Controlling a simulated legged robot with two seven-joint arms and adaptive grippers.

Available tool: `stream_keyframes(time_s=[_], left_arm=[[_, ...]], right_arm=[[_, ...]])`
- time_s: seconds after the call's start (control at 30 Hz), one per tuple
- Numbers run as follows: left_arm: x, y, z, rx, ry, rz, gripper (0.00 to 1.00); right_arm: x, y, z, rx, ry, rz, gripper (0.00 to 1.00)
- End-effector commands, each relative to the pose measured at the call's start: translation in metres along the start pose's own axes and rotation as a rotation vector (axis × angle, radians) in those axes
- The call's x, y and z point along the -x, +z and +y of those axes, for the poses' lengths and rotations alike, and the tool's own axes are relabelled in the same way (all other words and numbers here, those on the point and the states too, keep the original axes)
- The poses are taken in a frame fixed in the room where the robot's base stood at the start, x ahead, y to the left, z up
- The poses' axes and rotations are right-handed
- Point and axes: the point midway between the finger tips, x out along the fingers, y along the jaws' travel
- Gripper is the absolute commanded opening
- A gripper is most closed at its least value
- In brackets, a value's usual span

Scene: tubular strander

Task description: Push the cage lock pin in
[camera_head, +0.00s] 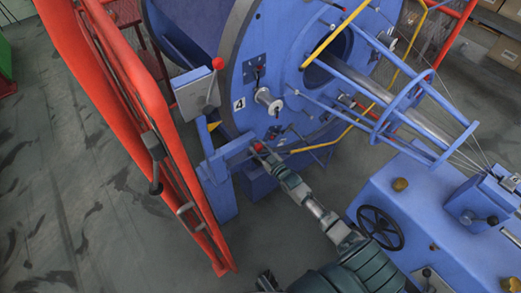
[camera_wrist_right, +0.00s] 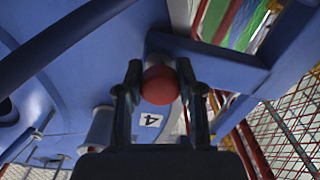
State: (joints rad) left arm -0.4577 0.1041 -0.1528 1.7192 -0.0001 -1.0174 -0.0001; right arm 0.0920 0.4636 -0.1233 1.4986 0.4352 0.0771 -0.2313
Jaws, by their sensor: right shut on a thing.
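The cage lock pin shows as a red round knob (camera_wrist_right: 160,86) in the right wrist view, at the end of a blue housing. It also shows as a small red spot (camera_head: 258,147) in the head view, low on the blue frame beside the big cage disc. My right gripper (camera_head: 261,150) reaches it from the lower right. In the right wrist view my right gripper (camera_wrist_right: 160,95) has a finger on each side of the knob and is shut on it. The pin's shaft is hidden. A dark part at the bottom edge of the head view may be my left gripper (camera_head: 267,282); its fingers are unclear.
The blue cage disc (camera_head: 240,75) with a number 4 plate stands behind. A red guard frame (camera_head: 140,105) runs along the left. A blue machine bed with a black handwheel (camera_head: 380,228) is at right. Grey floor (camera_head: 90,215) is free at lower left.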

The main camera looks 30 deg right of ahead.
Motion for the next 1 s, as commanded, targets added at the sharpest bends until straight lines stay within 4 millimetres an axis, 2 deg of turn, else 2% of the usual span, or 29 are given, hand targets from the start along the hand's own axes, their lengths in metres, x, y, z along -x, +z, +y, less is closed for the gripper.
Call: stream_keyframes(time_s=[0.1,0.13,0.2,0.5,0.63,0.77,1.0], left_arm=[[0.001,0.003,0.001,0.000,0.001,-0.004,0.40],[0.001,0.003,0.001,0.000,0.001,-0.005,0.40],[0.000,0.005,0.001,0.000,0.002,-0.008,0.40],[-0.003,0.011,0.003,0.001,0.004,-0.023,0.40],[-0.002,0.011,0.003,0.001,0.004,-0.020,0.40],[-0.002,0.009,0.002,0.001,0.003,-0.017,0.40],[-0.002,0.008,0.001,0.001,0.002,-0.015,0.40]], right_arm=[[-0.001,-0.006,0.004,0.002,0.006,0.012,0.00],[-0.001,-0.006,0.004,0.002,0.006,0.012,0.44],[-0.001,-0.006,0.004,0.002,0.006,0.011,0.62],[0.000,-0.002,0.003,0.000,0.003,0.005,0.63],[0.009,0.000,0.002,-0.001,0.003,0.003,0.63],[0.033,0.000,0.002,-0.001,0.002,0.002,0.63],[0.087,0.000,0.001,0.001,0.002,0.002,0.63]])
